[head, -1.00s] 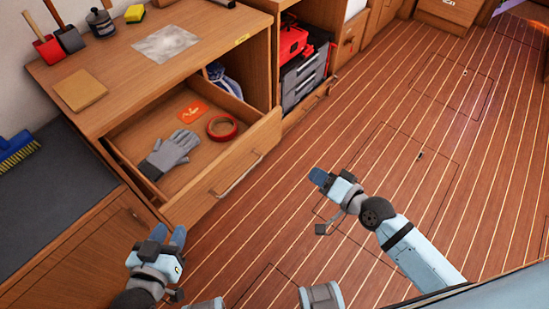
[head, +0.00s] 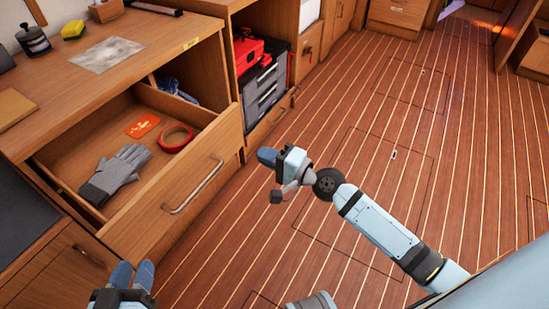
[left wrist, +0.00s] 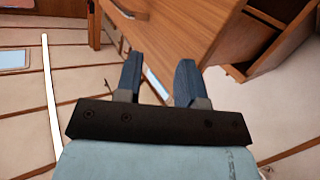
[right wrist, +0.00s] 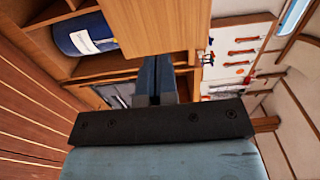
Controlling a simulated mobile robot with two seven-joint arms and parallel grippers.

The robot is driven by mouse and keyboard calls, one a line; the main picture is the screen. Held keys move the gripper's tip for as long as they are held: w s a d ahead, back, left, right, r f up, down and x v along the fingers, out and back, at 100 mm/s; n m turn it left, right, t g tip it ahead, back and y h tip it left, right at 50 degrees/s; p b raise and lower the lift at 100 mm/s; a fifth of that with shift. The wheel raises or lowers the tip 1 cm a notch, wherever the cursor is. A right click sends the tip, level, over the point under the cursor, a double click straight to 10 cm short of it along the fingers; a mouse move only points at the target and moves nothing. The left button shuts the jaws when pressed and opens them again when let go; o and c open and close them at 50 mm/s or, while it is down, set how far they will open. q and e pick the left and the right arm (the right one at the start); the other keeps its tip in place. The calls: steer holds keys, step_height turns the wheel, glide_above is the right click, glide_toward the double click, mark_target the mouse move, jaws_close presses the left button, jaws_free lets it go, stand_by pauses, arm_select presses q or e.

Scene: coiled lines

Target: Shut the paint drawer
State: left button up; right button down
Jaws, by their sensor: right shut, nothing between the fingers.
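The paint drawer (head: 150,222) stands pulled out of the wooden cabinet, with a metal bar handle (head: 194,187) on its front. Inside it lie a grey glove (head: 115,172), a red tape ring (head: 175,138) and an orange flat piece (head: 143,125). My right gripper (head: 267,157) is shut and empty, to the right of the drawer front and apart from it; its closed fingers also show in the right wrist view (right wrist: 154,80). My left gripper (head: 133,273) is open and empty, below the drawer front's near end in the head view; its parted fingers show in the left wrist view (left wrist: 158,82).
The worktop (head: 150,55) above the drawer holds a foil-like sheet (head: 106,55), a dark bottle (head: 34,39) and a yellow sponge (head: 73,32). An open bay holds a red case (head: 247,55) above grey drawers (head: 264,90). The planked floor (head: 340,110) to the right is clear.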

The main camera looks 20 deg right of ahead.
mark_target(228, 139)
steer(key=x, duration=0.8)
steer(key=shift+b, duration=0.3)
steer(key=shift+w+a, duration=0.25)
steer(key=shift+w, duration=0.05)
arm_select(q)
steer(key=shift+d+r, duration=0.25)
steer(key=shift+r, duration=0.35)
steer(key=shift+w+t+h, duration=0.15)
steer(key=shift+t+h, duration=0.15)
arm_select(e)
steer(key=shift+w, duration=0.1)
